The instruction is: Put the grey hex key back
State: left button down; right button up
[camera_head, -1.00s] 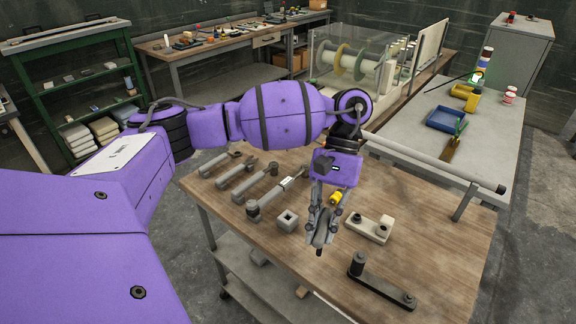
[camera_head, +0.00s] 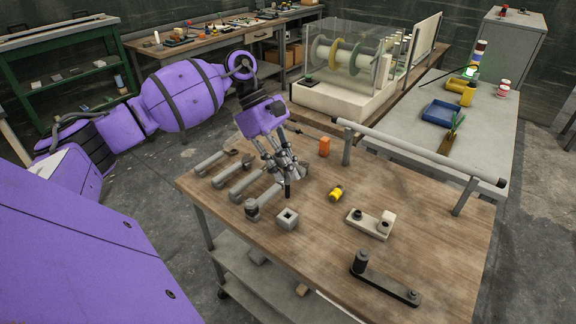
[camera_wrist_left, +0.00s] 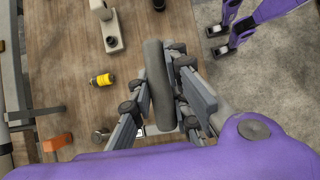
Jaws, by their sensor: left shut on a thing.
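My left gripper (camera_head: 287,180) is shut on a grey, rounded bar (camera_wrist_left: 158,85), which looks like the grey hex key. In the left wrist view the bar runs lengthwise between the fingers. In the head view its dark lower end (camera_head: 288,190) points down over the wooden table (camera_head: 330,215), near the row of grey tools (camera_head: 238,172) and behind the square grey block (camera_head: 287,219). Whether the bar touches the table I cannot tell. My right gripper is not in view.
A yellow-and-black piece (camera_head: 336,193), an orange block (camera_head: 324,146), a pale bracket (camera_head: 371,222) and a dark link with a post (camera_head: 385,279) lie on the table. A grey rail (camera_head: 420,155) stands along the back edge. The table's middle is mostly clear.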

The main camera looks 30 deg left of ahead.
aim_at(288, 197)
pick_arm(q)
jog(key=shift+f, duration=0.55)
notch_tip(288, 197, down, 4)
jog(key=shift+r+b, duration=0.15)
jog(key=shift+b, duration=0.8)
jog(key=shift+f, duration=0.45)
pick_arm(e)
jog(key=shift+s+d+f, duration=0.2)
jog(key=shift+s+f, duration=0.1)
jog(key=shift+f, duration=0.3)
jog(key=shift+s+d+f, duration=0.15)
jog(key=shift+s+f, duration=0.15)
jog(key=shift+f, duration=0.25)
pick_arm(q)
jog(key=shift+f+b, duration=1.35)
jog(key=shift+f, duration=1.05)
jog(key=c, duration=1.6)
grip_release()
jog(key=shift+r, duration=0.1)
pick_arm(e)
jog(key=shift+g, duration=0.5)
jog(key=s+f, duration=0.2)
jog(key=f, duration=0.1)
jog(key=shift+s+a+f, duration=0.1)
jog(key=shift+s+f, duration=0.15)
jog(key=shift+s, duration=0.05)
pick_arm(q)
jog(key=shift+o, duration=0.6)
